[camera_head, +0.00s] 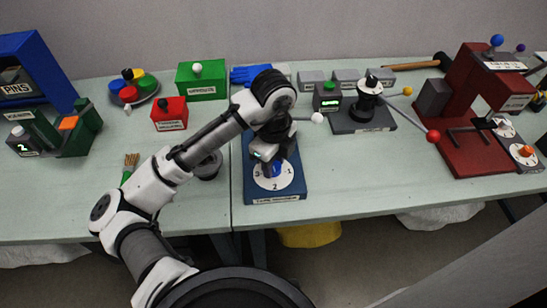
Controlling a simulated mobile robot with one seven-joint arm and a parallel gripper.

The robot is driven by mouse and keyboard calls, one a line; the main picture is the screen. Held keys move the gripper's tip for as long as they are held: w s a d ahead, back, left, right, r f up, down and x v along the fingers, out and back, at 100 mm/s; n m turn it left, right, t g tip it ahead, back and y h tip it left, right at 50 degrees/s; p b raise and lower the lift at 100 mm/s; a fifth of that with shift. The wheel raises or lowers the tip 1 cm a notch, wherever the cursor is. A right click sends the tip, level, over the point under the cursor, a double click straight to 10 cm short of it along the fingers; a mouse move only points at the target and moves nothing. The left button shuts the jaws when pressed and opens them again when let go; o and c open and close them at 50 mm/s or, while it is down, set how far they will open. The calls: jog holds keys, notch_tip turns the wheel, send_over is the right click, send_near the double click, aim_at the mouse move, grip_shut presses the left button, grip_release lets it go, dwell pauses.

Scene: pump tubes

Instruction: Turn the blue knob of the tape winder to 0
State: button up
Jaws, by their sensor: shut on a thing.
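The tape winder (256,187) is a dark blue base on the table, below and behind my gripper. A white dial (286,181) with printed numbers sits on its front part; 1, 2 and 3 are readable, and any 0 is hidden. The blue knob (275,171) is at the dial's centre, mostly covered by my gripper. My gripper (271,164) points down over the dial, with its fingers shut on the blue knob. The knob's pointing direction cannot be made out.
A white-tipped lever (317,118) sticks out right of my arm. A dark grey device (360,118) with a red-ended rod (433,136) stands further right, then a red press (470,150). A green-handled brush (128,170) lies left. Bare table (350,180) lies right of the winder.

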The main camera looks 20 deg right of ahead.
jog(key=shift+n, duration=0.6)
jog(key=shift+r+n+p, duration=0.25)
jog(key=shift+n+p, duration=0.65)
jog(key=shift+f+n, duration=0.25)
jog(key=shift+n, duration=0.55)
